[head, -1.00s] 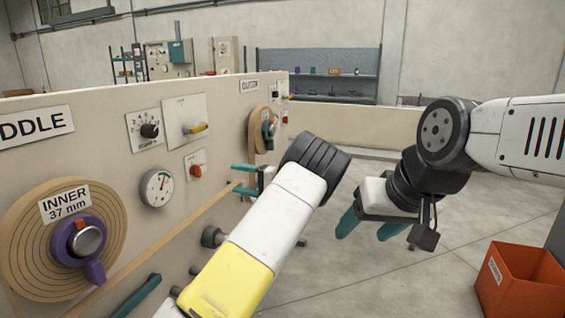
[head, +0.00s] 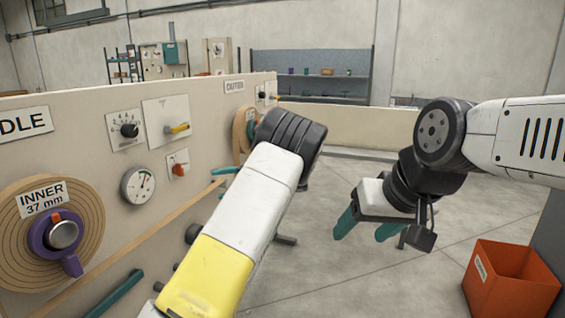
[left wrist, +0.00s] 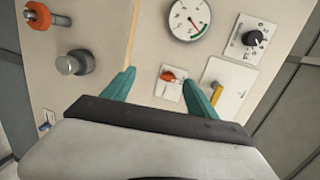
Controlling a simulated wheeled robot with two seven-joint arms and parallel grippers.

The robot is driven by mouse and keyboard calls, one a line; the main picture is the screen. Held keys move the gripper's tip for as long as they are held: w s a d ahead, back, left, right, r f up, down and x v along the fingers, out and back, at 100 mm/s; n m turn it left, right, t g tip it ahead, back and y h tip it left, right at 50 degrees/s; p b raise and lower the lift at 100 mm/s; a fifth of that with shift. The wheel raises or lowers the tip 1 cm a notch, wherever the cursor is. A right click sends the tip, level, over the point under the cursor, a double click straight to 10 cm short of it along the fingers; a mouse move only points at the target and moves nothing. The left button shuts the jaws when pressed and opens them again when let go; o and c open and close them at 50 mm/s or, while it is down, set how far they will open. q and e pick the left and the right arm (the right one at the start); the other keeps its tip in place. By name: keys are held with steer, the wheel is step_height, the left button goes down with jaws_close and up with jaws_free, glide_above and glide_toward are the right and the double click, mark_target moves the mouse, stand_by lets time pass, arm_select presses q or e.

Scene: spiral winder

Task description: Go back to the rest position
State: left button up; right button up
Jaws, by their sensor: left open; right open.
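My left arm reaches up from the bottom of the head view in front of the panel. Only a teal finger (head: 226,170) of its gripper shows there, the rest hidden behind the arm. In the left wrist view my left gripper (left wrist: 158,92) is open and empty, its teal fingers apart in front of the panel. A red switch (left wrist: 172,76) and a gauge (left wrist: 189,18) show beyond them. My right gripper (head: 367,228) is open and empty, pointing down above the floor on the right.
The panel (head: 95,100) fills the left, with the INNER coil (head: 25,268) and its purple hub, a dial (head: 129,130), a yellow-handled lever (head: 177,129) and a teal bar (head: 116,294). An orange bin (head: 512,285) stands at bottom right. The floor (head: 335,280) between is clear.

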arm_select(q)
steer(key=s+a+r+n+g+h, duration=0.1)
steer(key=s+a+g+h, duration=0.2)
steer(key=s, duration=0.4)
steer(key=s+a+r+n+h, duration=0.1)
steer(key=s+a+h, duration=0.1)
steer(key=s+h, duration=0.5)
steer(key=s+d+r+t+h, duration=0.1)
steer(key=s+d+r+h, duration=0.1)
steer(key=s, duration=0.6)
steer(key=s+d+r+t+h, duration=0.2)
steer(key=s+d+r+h, duration=0.1)
steer(key=s, duration=0.5)
steer(key=s+d+r+t+h, duration=0.2)
steer(key=s+d, duration=0.3)
steer(key=s, duration=0.3)
steer(key=shift+s+r+h, duration=0.15)
steer(key=shift+r+h, duration=0.05)
steer(key=shift+h, duration=0.1)
